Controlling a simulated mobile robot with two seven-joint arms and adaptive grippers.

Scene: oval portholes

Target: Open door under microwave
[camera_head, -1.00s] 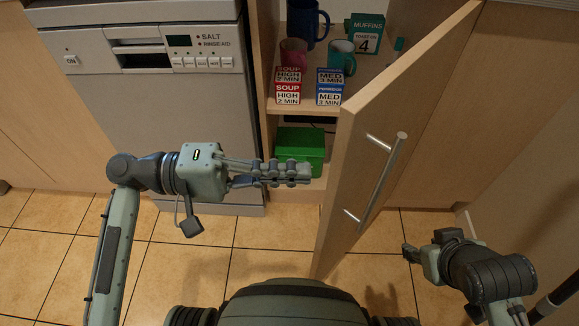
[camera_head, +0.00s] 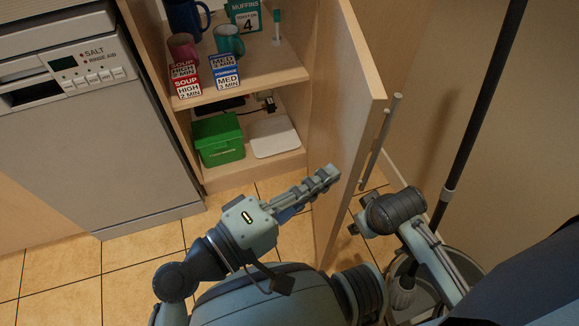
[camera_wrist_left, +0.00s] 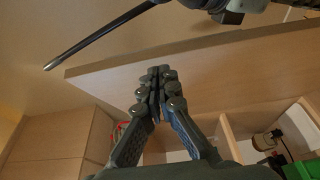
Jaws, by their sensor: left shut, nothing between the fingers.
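The wooden cupboard door (camera_head: 352,100) stands wide open, swung out to the right, with a metal bar handle (camera_head: 380,140) on its outer face. My left gripper (camera_head: 333,173) is shut and empty, with its fingertips close to the door's inner face. In the left wrist view the shut fingers (camera_wrist_left: 160,75) point at the door panel (camera_wrist_left: 230,70); I cannot tell whether they touch it. My right arm (camera_head: 395,210) is on the outer side of the door; its gripper's fingers are not clearly visible. The microwave is not in view.
The open cupboard holds mugs (camera_head: 229,40), soup and porridge boxes (camera_head: 225,72), a green box (camera_head: 218,138) and a white flat item (camera_head: 274,137). A dishwasher (camera_head: 90,120) stands left. A dark pole (camera_head: 480,110) and a bin (camera_head: 455,265) stand right.

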